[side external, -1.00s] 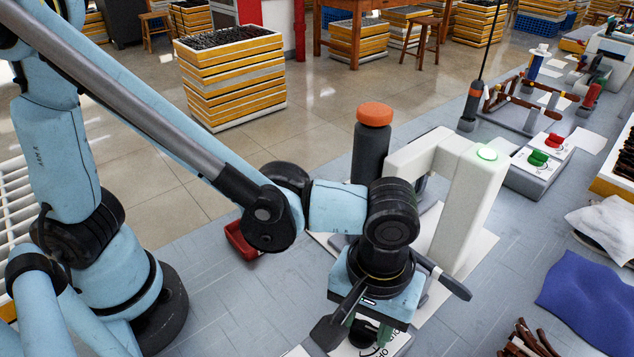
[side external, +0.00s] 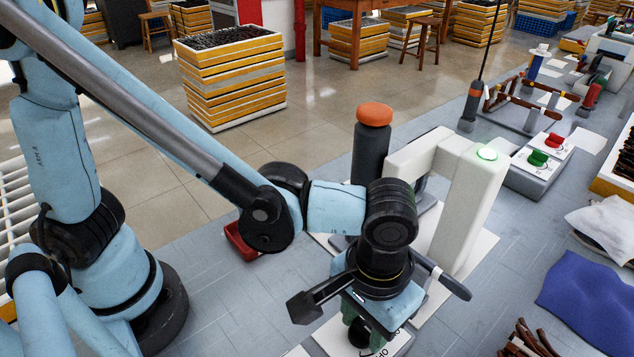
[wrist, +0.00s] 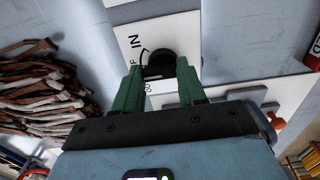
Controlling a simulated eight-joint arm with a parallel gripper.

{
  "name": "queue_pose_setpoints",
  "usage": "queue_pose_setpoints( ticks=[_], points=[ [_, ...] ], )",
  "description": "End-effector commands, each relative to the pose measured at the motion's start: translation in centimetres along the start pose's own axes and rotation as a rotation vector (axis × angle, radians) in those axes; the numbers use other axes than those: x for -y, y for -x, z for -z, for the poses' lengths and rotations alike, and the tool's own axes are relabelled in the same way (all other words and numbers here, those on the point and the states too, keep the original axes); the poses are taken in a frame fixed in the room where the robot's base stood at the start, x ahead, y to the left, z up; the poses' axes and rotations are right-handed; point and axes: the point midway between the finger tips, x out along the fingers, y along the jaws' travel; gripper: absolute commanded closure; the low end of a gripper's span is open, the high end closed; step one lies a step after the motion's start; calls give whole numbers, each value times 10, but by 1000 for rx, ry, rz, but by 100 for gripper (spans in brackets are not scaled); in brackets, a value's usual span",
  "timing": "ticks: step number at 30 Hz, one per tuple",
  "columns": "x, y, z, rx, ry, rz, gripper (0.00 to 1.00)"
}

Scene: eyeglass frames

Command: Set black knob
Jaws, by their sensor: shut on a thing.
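The black knob (wrist: 160,62) sits on a white panel (wrist: 110,45) with the printed letters "IN" and a curved mark beside it in the wrist view. My gripper (wrist: 161,78) has its two green fingers on either side of the knob and is shut on it. In the side external view my gripper (side external: 367,322) points down over the white panel at the bottom, with the knob (side external: 358,334) partly hidden by the fingers and wrist. The knob's exact pointing direction is hard to tell.
A white arch-shaped machine (side external: 468,205) with a green light stands right behind my wrist. A dark cylinder with an orange top (side external: 373,140) stands behind. A unit with green and red knobs (side external: 540,165) is farther right. A blue cloth (side external: 585,300) lies at right.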

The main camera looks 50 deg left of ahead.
Motion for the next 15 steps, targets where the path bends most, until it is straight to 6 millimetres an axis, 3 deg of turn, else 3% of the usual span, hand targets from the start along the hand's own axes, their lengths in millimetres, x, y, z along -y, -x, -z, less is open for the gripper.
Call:
queue_pose_setpoints(
  ticks=[5, 6, 10, 15],
  points=[
    [0, 0, 0, 1, 1, 0, 90],
    [0, 0, 0, 1, 1, 0, 55],
    [0, 0, 0, 1, 1, 0, 35],
    [0, 0, 0, 0, 2, 0, 34]
  ],
)
